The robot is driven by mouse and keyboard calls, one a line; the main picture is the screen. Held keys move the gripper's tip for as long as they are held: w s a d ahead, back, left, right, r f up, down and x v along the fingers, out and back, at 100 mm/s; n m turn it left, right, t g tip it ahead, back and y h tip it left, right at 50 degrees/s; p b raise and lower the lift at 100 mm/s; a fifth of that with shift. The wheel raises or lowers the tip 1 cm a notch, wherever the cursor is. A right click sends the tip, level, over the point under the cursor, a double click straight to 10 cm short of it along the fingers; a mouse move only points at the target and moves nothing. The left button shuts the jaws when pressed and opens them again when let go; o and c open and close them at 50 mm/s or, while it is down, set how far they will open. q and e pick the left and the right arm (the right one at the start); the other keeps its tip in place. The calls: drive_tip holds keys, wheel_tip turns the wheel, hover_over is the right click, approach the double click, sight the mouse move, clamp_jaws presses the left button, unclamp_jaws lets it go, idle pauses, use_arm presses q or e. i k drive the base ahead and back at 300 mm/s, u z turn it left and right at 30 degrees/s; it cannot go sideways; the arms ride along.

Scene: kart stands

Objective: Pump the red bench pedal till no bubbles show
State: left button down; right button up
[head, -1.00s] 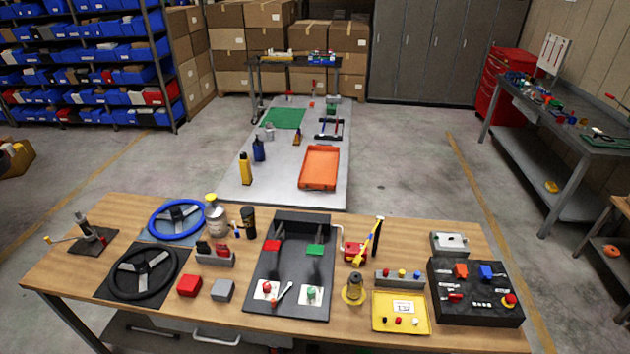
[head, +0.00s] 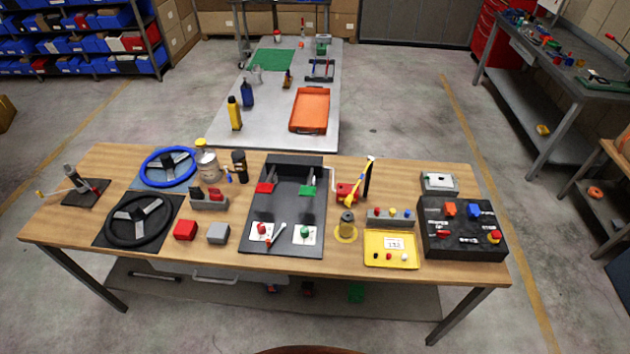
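The red pedal (head: 265,188) hangs at the left of the black pedal board (head: 283,215) in the middle of the wooden bench. A green pedal (head: 308,191) hangs to its right. Below them, a red-topped fitting (head: 262,229) and a green-topped fitting (head: 304,232) sit on white plates, with a small wrench (head: 275,233) between them. A small jar (head: 347,222) stands on a yellow base right of the board. It is too small to tell whether bubbles show anywhere. Neither gripper is in view.
A blue steering wheel (head: 170,166) and a black one (head: 140,219) lie at the left. Red (head: 185,229) and grey (head: 218,233) blocks sit left of the board. A yellow tray (head: 391,250) and a black control box (head: 462,228) are at the right. Floor in front is clear.

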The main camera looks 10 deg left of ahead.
sight(266, 188)
drive_tip(key=u, duration=0.75)
